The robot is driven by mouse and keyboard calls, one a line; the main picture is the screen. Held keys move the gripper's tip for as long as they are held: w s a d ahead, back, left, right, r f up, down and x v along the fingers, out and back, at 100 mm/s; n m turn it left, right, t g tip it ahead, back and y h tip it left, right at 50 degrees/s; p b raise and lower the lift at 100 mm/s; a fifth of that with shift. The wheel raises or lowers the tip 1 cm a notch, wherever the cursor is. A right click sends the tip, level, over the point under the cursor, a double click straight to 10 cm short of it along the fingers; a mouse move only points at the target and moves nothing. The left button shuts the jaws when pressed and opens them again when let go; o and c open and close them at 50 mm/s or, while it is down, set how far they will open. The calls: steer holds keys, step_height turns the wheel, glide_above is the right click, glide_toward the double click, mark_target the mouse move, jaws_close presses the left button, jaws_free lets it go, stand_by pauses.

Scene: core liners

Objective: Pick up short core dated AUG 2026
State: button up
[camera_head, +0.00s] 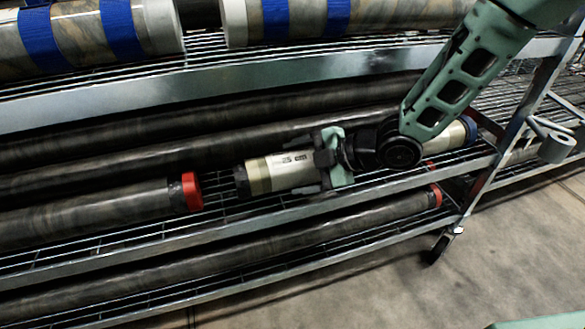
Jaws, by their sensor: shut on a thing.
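A short core (285,171) with a pale label and a tan band lies along the middle wire shelf. Its left end is dark. The printing on its label is too small to read. My gripper (330,160) comes from the right and is shut on this core near the right part of its label. The jaws and wrist hide part of the core. I cannot tell whether the core touches the shelf or is lifted off it. Another core end (455,135) with a dark blue cap shows behind my arm to the right.
A long dark core with a red cap (192,191) lies left of the short core, with a gap between. Other long dark cores lie behind it and on the lower shelf (250,262). Blue-banded cores (122,28) lie on the upper shelf. A rack post (500,140) stands at right.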

steer(key=shift+r, duration=0.25)
steer(key=shift+s+r+p, duration=0.15)
steer(key=shift+r+p, duration=0.45)
step_height(320, 180, up, 6)
steer(key=p, duration=0.3)
steer(key=s+d+p, duration=0.2)
steer(key=s, duration=0.6)
steer(key=shift+s+d, duration=0.15)
steer(key=shift+s+r+p, duration=0.15)
steer(key=shift+p, duration=1)
